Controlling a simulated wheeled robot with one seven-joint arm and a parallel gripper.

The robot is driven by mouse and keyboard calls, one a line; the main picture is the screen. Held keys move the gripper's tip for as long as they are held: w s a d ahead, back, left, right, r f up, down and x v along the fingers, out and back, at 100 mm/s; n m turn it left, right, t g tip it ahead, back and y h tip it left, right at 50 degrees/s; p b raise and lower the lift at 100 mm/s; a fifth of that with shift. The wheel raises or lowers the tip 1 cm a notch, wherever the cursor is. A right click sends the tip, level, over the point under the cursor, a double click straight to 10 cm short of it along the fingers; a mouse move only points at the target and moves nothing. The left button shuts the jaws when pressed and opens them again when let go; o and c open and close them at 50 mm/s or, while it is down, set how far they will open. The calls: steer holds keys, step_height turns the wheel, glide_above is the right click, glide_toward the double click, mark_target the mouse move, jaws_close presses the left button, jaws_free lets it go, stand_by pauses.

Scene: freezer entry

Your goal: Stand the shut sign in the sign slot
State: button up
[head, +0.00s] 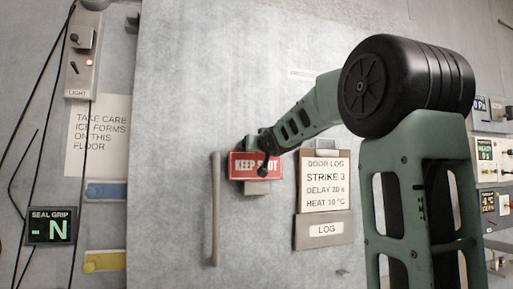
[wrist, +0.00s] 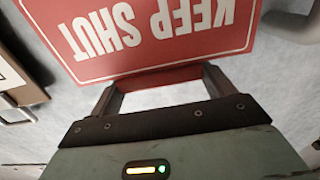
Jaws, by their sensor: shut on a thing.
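The red sign (head: 243,171), lettered KEEP SHUT in white, is upright in front of the pale door. My gripper (head: 263,150) is at its upper right part and is shut on it. In the wrist view the sign (wrist: 165,35) appears upside down, with my gripper's fingers (wrist: 160,78) at its near edge. A small grey sign slot (head: 257,188) on the door shows just below the sign's bottom edge. I cannot tell whether the sign's bottom edge sits in the slot, is in front of it or is above it.
A vertical door handle (head: 215,210) stands left of the slot. A door log board (head: 325,182) with a LOG pocket (head: 325,230) hangs close on the right. A seal grip display (head: 51,226) and a light switch box (head: 81,55) are at the left.

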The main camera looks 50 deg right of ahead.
steer(key=o, duration=0.8)
steer(key=shift+s+a, duration=0.1)
steer(key=b+v, duration=0.1)
steer(key=v, duration=0.2)
steer(key=b+v, duration=0.2)
steer(key=v, duration=0.1)
steer(key=b+v, duration=0.2)
steer(key=v, duration=0.1)
steer(key=shift+f, duration=0.35)
steer(key=shift+r+b+v, duration=0.15)
steer(key=shift+b+v, duration=1.9)
steer(key=shift+b, duration=2.15)
steer(key=shift+r+b+v, duration=0.15)
steer(key=shift+b+v, duration=1.9)
steer(key=shift+b, duration=2.1)
